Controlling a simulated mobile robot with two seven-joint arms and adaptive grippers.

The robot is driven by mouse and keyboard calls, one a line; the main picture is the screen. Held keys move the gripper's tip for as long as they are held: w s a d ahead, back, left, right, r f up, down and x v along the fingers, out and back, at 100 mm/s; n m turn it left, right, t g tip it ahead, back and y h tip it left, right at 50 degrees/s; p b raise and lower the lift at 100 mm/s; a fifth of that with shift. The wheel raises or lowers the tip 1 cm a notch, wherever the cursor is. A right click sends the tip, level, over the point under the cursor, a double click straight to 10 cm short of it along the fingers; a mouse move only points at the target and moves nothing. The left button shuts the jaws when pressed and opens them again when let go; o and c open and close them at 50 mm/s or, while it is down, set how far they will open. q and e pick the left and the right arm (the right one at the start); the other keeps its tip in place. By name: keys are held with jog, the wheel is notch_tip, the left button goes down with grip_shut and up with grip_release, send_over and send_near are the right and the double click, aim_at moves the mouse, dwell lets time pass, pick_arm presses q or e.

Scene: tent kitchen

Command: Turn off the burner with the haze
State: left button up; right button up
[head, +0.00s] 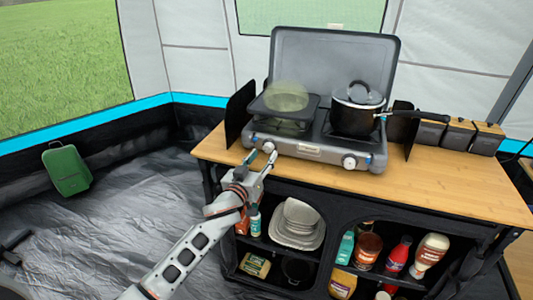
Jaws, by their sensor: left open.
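A grey camping stove (310,149) with its lid raised stands on the wooden counter. A pale yellowish haze (286,95) hangs over its left burner, above a flat dark pan (272,109). A black lidded pot (352,117) sits on the right burner, with no haze seen over it. The left knob (268,147) and the right knob (349,162) are on the stove's front. My left gripper (262,158) is open and empty just in front of the left knob, its fingertips close to it; I cannot tell whether they touch. My right gripper is not in view.
The wooden counter (440,188) has free room at the front right. Black wind guards (238,113) flank the stove. Several dark containers with wooden lids (458,136) stand at the right. Shelves below hold dishes (297,225) and bottles. A green case (67,170) stands on the floor at left.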

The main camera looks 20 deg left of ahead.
aim_at(267, 150)
pick_arm(q)
jog(key=w, duration=0.3)
jog(key=shift+d, duration=0.1)
jog(key=shift+w, duration=0.25)
jog(key=c, duration=1.1)
